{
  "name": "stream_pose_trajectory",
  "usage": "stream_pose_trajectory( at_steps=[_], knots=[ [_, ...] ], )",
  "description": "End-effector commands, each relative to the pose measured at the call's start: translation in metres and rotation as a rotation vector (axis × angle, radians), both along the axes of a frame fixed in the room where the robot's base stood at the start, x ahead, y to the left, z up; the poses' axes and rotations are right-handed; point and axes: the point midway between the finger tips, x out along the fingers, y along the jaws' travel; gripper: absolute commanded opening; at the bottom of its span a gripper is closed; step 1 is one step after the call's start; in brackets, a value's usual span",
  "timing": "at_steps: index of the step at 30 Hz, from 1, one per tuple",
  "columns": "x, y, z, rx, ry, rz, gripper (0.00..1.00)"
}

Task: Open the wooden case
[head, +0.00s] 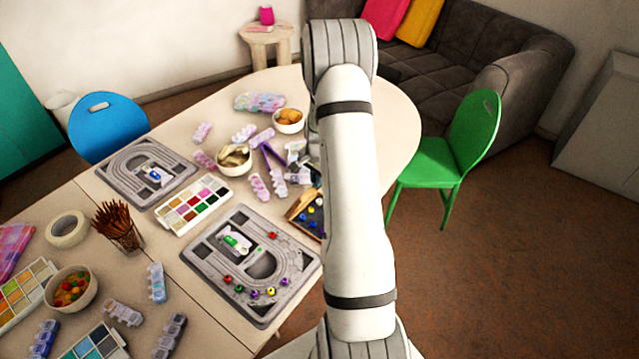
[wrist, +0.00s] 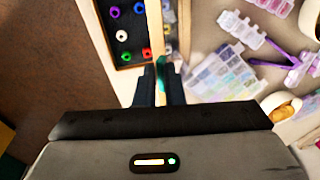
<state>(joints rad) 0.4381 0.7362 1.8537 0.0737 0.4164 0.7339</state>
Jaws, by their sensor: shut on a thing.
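The wooden case (head: 294,209) lies on the table, partly hidden behind my arm in the head view. Its dark inside with several coloured beads shows there and at the top of the wrist view, where a pale wooden edge (wrist: 154,22) runs down its right side. I cannot tell whether a clear lid covers the beads. My gripper (wrist: 158,76) is at the near right corner of the case, its fingers shut on a small teal piece (wrist: 161,66). Whether this piece is fixed to the case is unclear. My arm hides the gripper in the head view.
Two grey bead boards (head: 258,316) (head: 117,163) and a paint-like colour tray (head: 166,215) lie left of the case. A white bowl (head: 235,167) and several pill-box-like containers stand behind it. A green chair (head: 440,165) is at the right.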

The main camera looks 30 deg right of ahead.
Motion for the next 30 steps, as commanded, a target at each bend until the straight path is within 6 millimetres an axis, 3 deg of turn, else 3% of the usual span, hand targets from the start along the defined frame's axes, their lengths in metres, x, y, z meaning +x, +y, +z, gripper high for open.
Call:
stream_pose_trajectory(
  at_steps=[15, 30],
  knots=[
    [0.011, 0.002, 0.004, -0.027, 0.052, -0.002, 0.00],
    [0.045, 0.015, 0.011, -0.087, 0.223, 0.000, 0.00]
  ],
)
